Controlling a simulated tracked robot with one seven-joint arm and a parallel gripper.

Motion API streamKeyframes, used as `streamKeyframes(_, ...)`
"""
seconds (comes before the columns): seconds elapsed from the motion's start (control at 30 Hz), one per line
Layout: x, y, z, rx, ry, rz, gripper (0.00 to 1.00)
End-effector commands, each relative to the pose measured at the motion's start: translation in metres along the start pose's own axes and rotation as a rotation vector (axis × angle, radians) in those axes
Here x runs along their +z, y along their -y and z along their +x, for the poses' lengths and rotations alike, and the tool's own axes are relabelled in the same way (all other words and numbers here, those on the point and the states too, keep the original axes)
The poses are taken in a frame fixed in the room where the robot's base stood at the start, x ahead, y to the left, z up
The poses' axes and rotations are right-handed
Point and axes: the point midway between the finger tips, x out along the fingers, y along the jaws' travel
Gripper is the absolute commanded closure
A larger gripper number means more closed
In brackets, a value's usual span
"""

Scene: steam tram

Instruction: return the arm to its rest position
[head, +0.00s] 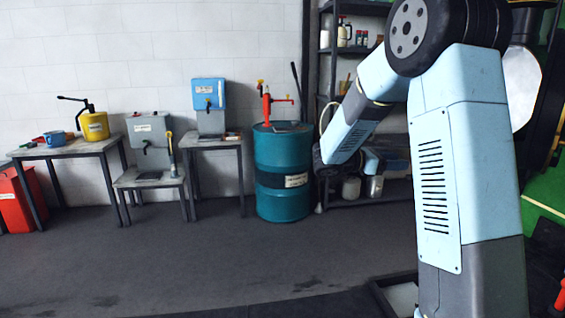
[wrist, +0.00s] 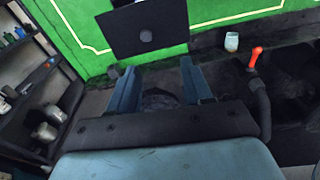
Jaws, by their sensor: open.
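My gripper (wrist: 158,92) shows in the wrist view with its two blue fingers spread apart. It is open, and nothing sits between the fingers. Dark floor and the foot of a green panel lie beyond the fingertips. In the head view my light blue arm rises on the right, bends at a dark round joint at the top, and its forearm slopes down to the left. My gripper cannot be made out clearly there.
A teal drum (head: 283,175) with a red pump stands left of my forearm. Dark shelves (head: 375,198) stand behind it. Low tables (head: 75,150) line the white wall. The green panel (wrist: 80,30), a pale cup (wrist: 231,42) and an orange-handled lever (wrist: 255,57) lie beyond the gripper. The floor at centre-left is clear.

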Motion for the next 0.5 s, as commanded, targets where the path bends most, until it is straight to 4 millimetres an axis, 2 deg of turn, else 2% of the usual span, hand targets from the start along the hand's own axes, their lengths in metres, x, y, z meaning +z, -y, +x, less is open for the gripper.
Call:
streamKeyframes(0.1, 0.015, 0.033, 0.0, -0.053, -0.094, 0.101, 0.5)
streamKeyframes(0.23, 0.023, 0.072, -0.003, -0.12, -0.214, 0.226, 0.5)
streamKeyframes(0.5, 0.028, 0.146, -0.021, -0.266, -0.464, 0.507, 0.5)
